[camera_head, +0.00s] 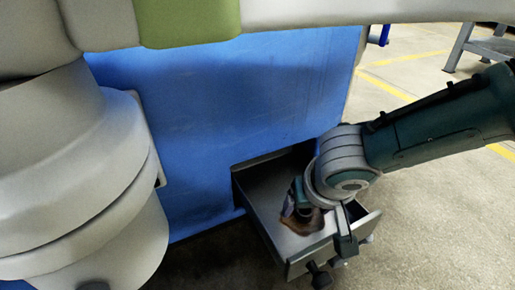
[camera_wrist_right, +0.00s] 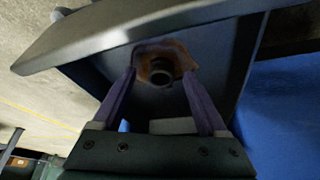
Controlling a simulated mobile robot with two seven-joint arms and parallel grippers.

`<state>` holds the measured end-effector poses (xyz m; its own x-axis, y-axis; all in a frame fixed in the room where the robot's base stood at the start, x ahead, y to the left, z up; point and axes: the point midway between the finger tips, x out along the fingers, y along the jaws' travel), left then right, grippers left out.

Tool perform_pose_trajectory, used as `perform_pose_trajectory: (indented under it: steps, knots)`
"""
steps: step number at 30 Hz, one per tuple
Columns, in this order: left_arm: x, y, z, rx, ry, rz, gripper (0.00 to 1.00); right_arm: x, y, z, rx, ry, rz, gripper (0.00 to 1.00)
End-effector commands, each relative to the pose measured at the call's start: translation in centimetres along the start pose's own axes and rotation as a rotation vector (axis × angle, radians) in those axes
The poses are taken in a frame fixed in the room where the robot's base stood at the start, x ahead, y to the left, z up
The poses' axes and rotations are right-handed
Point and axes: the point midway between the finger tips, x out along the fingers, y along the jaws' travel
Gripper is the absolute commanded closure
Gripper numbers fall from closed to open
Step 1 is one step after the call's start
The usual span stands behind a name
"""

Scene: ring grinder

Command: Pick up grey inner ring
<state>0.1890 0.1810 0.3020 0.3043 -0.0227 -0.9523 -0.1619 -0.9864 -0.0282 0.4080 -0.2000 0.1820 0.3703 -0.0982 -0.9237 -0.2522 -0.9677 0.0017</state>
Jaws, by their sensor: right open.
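A small dark round piece, which looks like the grey inner ring (camera_wrist_right: 162,78), sits on a brown, rag-like patch (camera_wrist_right: 178,57) in the right wrist view. This is inside an open metal drawer (camera_head: 262,192). The brown patch also shows in the head view (camera_head: 301,224), partly behind my right gripper. My right gripper (camera_wrist_right: 158,74) is open, with its two fingers on either side of the ring in the wrist picture and nothing held. I cannot tell how far the fingertips are from the ring. In the head view my right gripper (camera_head: 320,220) is over the drawer. My left gripper is out of view.
The drawer extends from a large blue cabinet (camera_head: 230,110). Its side walls and front stand close around my right gripper. A grey metal stand (camera_head: 485,45) is at the far upper right. The floor (camera_head: 430,210) right of the drawer is clear.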

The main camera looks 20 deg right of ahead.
Motion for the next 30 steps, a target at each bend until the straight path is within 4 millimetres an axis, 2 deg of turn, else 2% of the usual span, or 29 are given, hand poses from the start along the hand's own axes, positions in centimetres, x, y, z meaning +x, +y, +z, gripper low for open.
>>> perform_pose_trajectory:
  steps: [8, 27, 28, 30]
  knots:
    - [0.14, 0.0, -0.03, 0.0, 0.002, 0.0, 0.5, 0.12, -0.04, -0.03, 0.0, 0.0, -0.001, 0.24]
    - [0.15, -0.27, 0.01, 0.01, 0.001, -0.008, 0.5, 0.13, -0.04, 0.0, 0.0, -0.001, -0.001, 0.96]
    - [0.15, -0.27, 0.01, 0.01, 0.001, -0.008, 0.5, 0.14, -0.04, 0.0, 0.0, -0.001, -0.001, 0.99]
    - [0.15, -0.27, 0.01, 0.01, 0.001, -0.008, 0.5, 0.14, -0.04, 0.0, 0.0, -0.001, -0.001, 1.0]
